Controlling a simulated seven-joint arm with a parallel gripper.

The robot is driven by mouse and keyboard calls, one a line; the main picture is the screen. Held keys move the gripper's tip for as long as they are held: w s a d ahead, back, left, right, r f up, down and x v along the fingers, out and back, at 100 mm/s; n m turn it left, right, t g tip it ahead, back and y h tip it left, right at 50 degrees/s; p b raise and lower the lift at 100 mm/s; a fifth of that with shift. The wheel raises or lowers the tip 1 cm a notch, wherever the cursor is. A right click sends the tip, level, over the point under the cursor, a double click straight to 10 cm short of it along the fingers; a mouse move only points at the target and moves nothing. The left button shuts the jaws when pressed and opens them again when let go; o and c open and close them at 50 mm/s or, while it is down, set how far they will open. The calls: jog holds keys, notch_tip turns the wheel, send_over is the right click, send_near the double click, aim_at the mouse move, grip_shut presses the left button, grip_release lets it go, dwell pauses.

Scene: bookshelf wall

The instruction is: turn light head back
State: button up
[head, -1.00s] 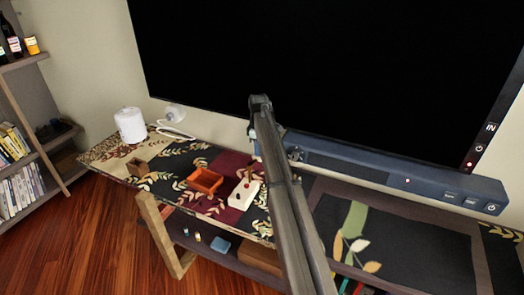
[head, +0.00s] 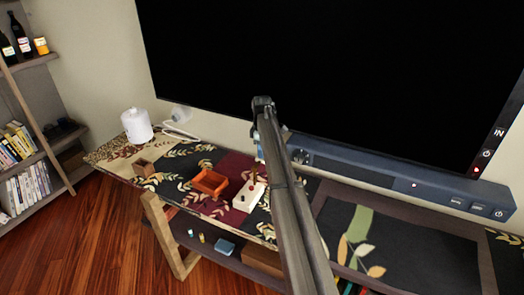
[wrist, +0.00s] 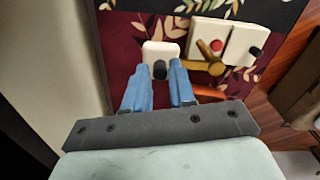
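A white switch box (head: 249,196) with a red button and a brown upright piece stands on the patterned table, partly behind my arm. In the wrist view there are several white blocks. One white block (wrist: 160,49) has a black knob (wrist: 159,70) that shows between my fingertips. Another white block (wrist: 203,32) carries a red button (wrist: 216,45) and a brass-coloured jointed piece (wrist: 207,63), to the right of my fingers. I cannot tell for sure which part is the light head. My gripper (wrist: 158,68) has blue fingers, parted, with gaps beside the knob. My arm mostly hides it in the head view.
An orange tray (head: 209,184), a small brown box (head: 144,168) and a white canister (head: 137,126) stand left on the table. A large black screen (head: 340,70) and a blue-grey bar (head: 370,175) lie behind. Shelves (head: 35,130) stand far left.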

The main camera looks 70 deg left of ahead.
jog(key=shift+o, duration=1.4)
notch_tip(320, 180, up, 14)
jog(key=shift+f, duration=0.15)
